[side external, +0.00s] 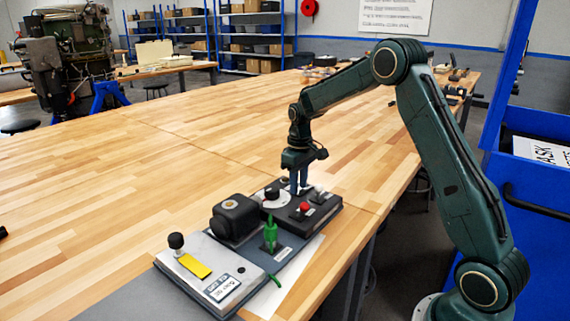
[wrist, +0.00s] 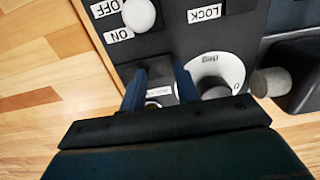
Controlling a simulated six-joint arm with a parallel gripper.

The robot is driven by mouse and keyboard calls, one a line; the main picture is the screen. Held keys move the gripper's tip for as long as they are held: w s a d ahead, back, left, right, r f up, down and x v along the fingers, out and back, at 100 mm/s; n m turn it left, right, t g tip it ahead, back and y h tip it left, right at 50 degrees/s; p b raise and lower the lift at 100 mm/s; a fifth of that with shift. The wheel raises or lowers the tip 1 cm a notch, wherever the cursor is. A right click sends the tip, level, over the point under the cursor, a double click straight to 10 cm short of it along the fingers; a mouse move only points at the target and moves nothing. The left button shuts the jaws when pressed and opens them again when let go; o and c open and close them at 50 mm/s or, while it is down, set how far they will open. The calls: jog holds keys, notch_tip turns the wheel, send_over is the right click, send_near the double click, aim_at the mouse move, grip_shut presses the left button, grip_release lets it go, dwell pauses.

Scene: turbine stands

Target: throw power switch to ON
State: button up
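The power switch has a round white knob (wrist: 140,14) at the top of the wrist view, beside an OFF label (wrist: 105,8) and an ON label (wrist: 118,35). The knob sits nearer the OFF label's height; its stem is hidden, so its tilt is unclear. A pale knob on the control box, likely the same one, shows in the side view (side external: 319,189). My gripper (wrist: 160,84) points down over the box, between the switch and the white dial, with its fingers apart and apparently empty. It also shows in the side view (side external: 298,188), left of the pale knob.
A white dial (wrist: 214,72) lies right of my fingers. A red knob (side external: 305,207), a green lever (side external: 270,233), a black housing (side external: 236,216) and a black-knobbed lever (side external: 176,241) crowd the panel. The wooden table (side external: 130,180) behind is mostly clear.

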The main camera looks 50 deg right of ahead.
dwell(0.3)
notch_tip(320, 180, up, 7)
dwell(1.1)
jog(key=shift+a+r, duration=0.1)
jog(key=s+a+r+t, duration=0.3)
jog(key=s+a+r, duration=0.8)
jog(key=s, duration=0.3)
jog(key=s+a+f+t, duration=0.1)
jog(key=s+a, duration=0.2)
jog(key=s, duration=0.5)
jog(key=s+a+f+t, duration=0.1)
jog(key=s+a, duration=0.2)
jog(key=s, duration=0.5)
jog(key=shift+t, duration=0.3)
